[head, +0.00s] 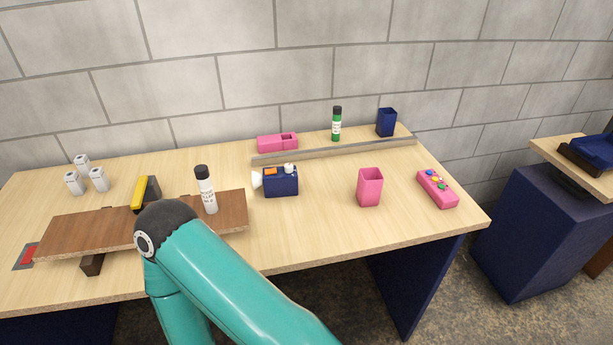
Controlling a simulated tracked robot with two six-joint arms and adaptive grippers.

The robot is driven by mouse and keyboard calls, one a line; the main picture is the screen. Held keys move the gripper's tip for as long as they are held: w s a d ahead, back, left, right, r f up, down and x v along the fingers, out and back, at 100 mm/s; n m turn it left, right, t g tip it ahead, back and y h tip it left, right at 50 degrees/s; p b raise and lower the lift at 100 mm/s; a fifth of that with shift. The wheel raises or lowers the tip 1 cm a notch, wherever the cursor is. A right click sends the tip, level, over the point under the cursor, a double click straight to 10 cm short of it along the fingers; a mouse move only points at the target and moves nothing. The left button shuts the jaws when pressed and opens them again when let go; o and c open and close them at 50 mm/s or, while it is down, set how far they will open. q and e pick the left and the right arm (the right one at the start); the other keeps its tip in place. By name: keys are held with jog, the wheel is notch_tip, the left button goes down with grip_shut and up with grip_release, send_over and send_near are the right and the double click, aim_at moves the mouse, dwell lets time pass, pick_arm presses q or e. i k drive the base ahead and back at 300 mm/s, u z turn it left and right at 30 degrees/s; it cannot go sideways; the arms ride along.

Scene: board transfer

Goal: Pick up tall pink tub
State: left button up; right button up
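The tall pink tub (369,188) stands upright on the right half of the wooden table, with its open top facing up. Nothing touches it. One teal arm of mine reaches across the lower middle of the head view, and its bend hides part of the brown board. Neither of my grippers shows in this view.
The table (310,230) has a brown board (70,230) with a black-capped white bottle (207,190) and a yellow-black object (145,193). A blue device (281,182) lies left of the tub, a pink button box (437,188) right. Behind runs a low ledge (335,150).

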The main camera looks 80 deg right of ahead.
aim_at(369, 187)
jog(key=u, duration=0.35)
jog(key=k, duration=1.65)
jog(key=u, duration=0.35)
jog(key=i, duration=0.2)
jog(key=z, duration=2)
jog(key=i, duration=0.3)
jog(key=z, duration=0.2)
